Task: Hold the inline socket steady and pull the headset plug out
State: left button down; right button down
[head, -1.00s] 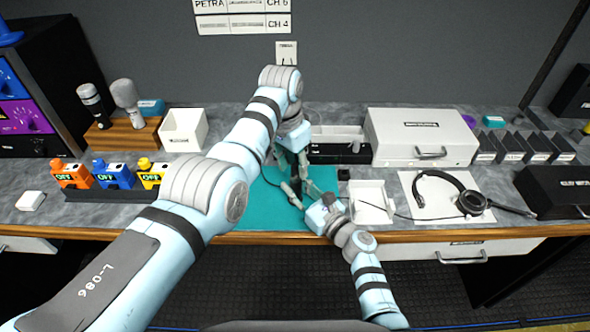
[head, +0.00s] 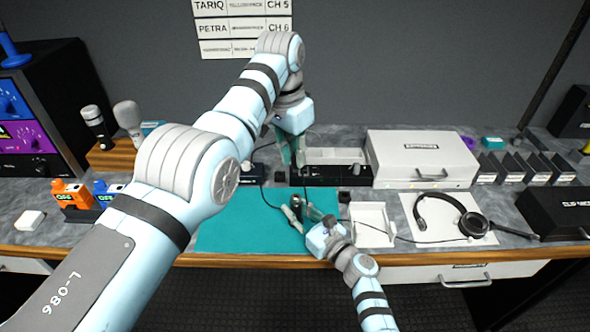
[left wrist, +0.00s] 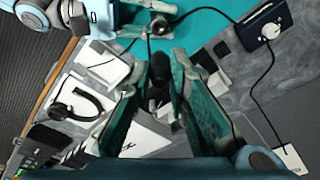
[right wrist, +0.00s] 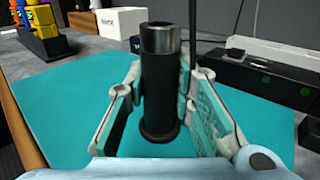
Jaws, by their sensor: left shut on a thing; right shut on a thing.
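My right gripper (right wrist: 160,100) is shut on the inline socket (right wrist: 160,85), a black upright cylinder with a silver collar. Nothing sits in the collar's top in the right wrist view. In the head view, this gripper (head: 300,208) is low over the teal mat. My left gripper (head: 291,155) is higher and farther back, shut on a small dark piece, apparently the headset plug (left wrist: 158,72); the fingers partly hide it. Plug and socket look apart. The headset (head: 450,215) lies on a white sheet at the right, its cord running left.
The teal mat (head: 235,235) is mostly clear. A small white tray (head: 372,238) stands right of my right gripper. A dark box with a cable (left wrist: 268,24) shows in the left wrist view. A large white case (head: 420,150) stands behind. A thin dark cord (right wrist: 193,50) rises beside the socket.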

jog(key=c, duration=1.3)
grip_release()
jog(key=v, duration=1.2)
jog(key=shift+d, duration=0.1)
jog(key=shift+f, duration=0.1)
